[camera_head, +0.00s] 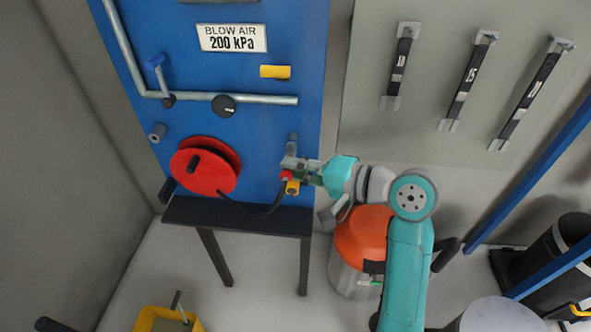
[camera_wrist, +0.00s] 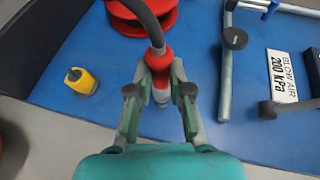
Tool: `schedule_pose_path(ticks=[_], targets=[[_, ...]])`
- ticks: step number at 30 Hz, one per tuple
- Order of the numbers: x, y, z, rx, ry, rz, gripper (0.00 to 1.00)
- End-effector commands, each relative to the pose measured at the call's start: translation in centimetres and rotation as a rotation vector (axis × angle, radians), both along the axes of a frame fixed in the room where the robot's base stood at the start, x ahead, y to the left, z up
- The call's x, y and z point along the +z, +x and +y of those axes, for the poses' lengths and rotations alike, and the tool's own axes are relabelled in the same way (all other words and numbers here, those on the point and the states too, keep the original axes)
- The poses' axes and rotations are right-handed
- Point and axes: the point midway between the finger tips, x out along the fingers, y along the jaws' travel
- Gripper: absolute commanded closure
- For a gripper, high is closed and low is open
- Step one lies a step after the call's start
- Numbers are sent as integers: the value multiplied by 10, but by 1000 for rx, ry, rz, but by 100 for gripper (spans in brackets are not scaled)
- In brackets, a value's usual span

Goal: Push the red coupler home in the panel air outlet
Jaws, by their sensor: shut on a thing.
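The red coupler (camera_wrist: 158,62) is between the fingertips of my gripper (camera_wrist: 160,80) in the wrist view, with a dark hose (camera_wrist: 150,22) rising from its back. A silvery part shows below it, between the fingers; I cannot tell whether this is its nose or the outlet. In the head view the coupler (camera_head: 286,176) is a small red patch at my gripper (camera_head: 288,168), by the blue panel. A grey fitting (camera_head: 292,142) stands on the panel just above, perhaps the air outlet. Whether the coupler is seated is not visible.
A yellow-collared fitting (camera_wrist: 82,82) is beside the coupler. A red hose reel (camera_head: 205,165) is on the panel (camera_head: 262,130), above a dark bench (camera_head: 235,217). A grey pipe (camera_head: 270,99) with a black knob (camera_head: 223,105) runs above. An orange-topped drum (camera_head: 362,235) stands near my arm.

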Motion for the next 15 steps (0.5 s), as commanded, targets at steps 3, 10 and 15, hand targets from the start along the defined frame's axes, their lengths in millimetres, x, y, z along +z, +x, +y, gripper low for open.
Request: schedule_pose_path(ticks=[3,10,15], targets=[[0,3,0,0,1,0,100],[0,8,0,0,1,0,100],[0,11,0,0,1,0,100]])
